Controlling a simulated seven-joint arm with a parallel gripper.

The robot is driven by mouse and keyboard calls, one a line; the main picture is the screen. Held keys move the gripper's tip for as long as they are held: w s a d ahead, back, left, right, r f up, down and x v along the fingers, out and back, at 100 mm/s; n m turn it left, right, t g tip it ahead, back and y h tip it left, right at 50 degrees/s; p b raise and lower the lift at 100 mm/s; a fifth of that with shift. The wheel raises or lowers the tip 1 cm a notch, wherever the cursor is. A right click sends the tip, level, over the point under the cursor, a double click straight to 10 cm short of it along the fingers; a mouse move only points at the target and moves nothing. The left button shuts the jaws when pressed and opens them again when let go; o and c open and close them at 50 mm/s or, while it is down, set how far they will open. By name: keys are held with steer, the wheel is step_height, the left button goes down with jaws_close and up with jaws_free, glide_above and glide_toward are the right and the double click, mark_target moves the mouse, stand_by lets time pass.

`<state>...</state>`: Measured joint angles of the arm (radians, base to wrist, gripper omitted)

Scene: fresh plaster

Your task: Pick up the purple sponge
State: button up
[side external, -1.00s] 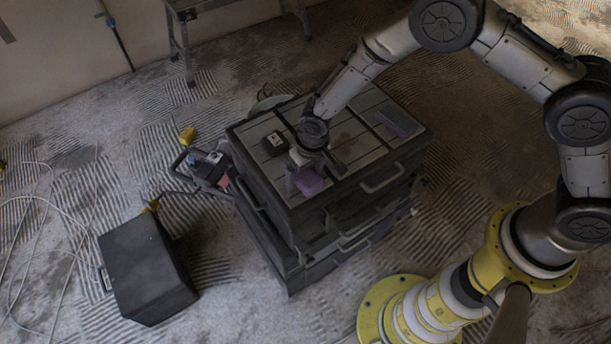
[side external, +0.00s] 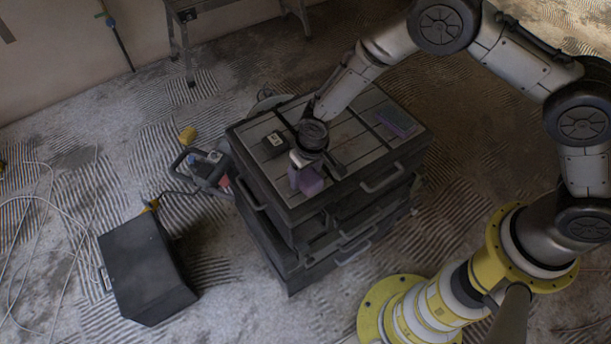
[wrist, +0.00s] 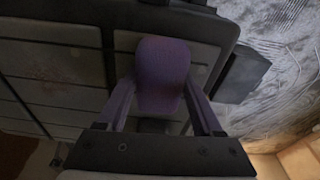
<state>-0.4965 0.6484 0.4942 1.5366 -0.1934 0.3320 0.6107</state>
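The purple sponge (wrist: 162,75) is a rounded block between my two fingers in the wrist view. In the side external view the sponge (side external: 311,182) is at the near edge of the dark toolbox top (side external: 353,124), under my gripper. My gripper (wrist: 160,84) has one finger along each side of the sponge, with the tips against its sides. In the side external view my gripper (side external: 303,178) points down, and one finger shows left of the sponge. I cannot tell whether the sponge rests on the lid or is just above it.
A black case (side external: 147,268) stands further left, with loose cable (side external: 50,205) beyond.

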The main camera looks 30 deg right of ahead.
mark_target(306, 172)
steer(key=c, duration=0.8)
steer(key=shift+r, duration=0.15)
steer(key=shift+r, duration=0.2)
step_height(306, 172, up, 4)
steer(key=shift+s+f, duration=0.1)
steer(key=shift+f, duration=0.1)
steer(key=s+r, duration=0.1)
steer(key=s+d+r, duration=0.1)
steer(key=r, duration=0.1)
steer(key=s+d+r, duration=0.1)
steer(key=s+r, duration=0.1)
steer(key=s+d+r, duration=0.4)
steer(key=s, duration=0.4)
steer(key=shift+s+d+r, duration=0.15)
steer(key=shift+s, duration=0.05)
